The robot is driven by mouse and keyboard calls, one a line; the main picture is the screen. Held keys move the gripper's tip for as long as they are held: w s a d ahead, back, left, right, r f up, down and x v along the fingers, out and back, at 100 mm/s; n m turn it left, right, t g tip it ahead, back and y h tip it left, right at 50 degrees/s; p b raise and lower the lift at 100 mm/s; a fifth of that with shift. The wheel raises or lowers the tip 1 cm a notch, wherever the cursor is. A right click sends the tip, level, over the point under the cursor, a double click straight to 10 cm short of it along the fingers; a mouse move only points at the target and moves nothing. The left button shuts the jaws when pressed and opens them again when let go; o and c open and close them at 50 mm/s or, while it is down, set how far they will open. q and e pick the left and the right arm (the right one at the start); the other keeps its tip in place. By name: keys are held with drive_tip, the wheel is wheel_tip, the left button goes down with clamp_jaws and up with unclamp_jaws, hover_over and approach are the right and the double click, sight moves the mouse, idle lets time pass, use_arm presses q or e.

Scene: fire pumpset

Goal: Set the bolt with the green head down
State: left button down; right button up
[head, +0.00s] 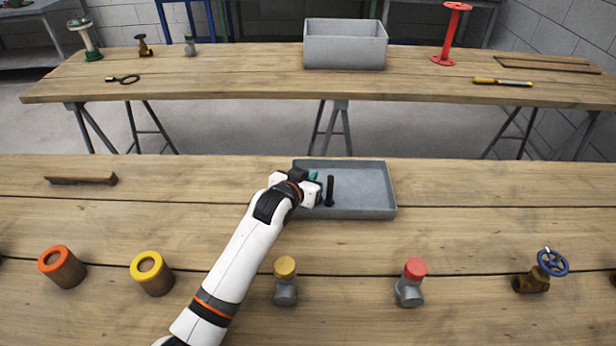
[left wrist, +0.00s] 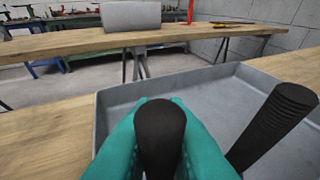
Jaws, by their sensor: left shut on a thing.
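My left gripper (head: 315,182) is over the left part of a grey tray (head: 365,213). In the left wrist view its teal fingers are shut on a dark bolt (left wrist: 160,130), whose rounded black end faces the camera. No green head shows on this held bolt; its other end is hidden, and I cannot tell whether it touches the tray floor. A second black bolt (head: 329,190) stands in the tray just right of the gripper. In the left wrist view this standing bolt (left wrist: 272,128) has a ridged, threaded top end. My right gripper is out of view.
Yellow-capped (head: 285,280) and red-capped (head: 410,282) fittings, a blue-wheeled valve (head: 540,272), and orange (head: 62,266) and yellow (head: 152,272) ringed cylinders stand along the near table. A brown-handled tool (head: 82,179) lies left. A grey bin (head: 345,45) stands on the far table.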

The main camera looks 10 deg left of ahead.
use_arm(q)
drive_tip(key=shift+f, duration=0.1)
drive_tip(key=c, duration=1.4)
unclamp_jaws()
drive_tip(key=shift+c, duration=0.2)
drive_tip(key=shift+r, duration=0.2)
drive_tip(key=v, duration=1.2)
drive_tip(key=shift+r+p, duration=0.15)
drive_tip(key=shift+p, duration=0.15)
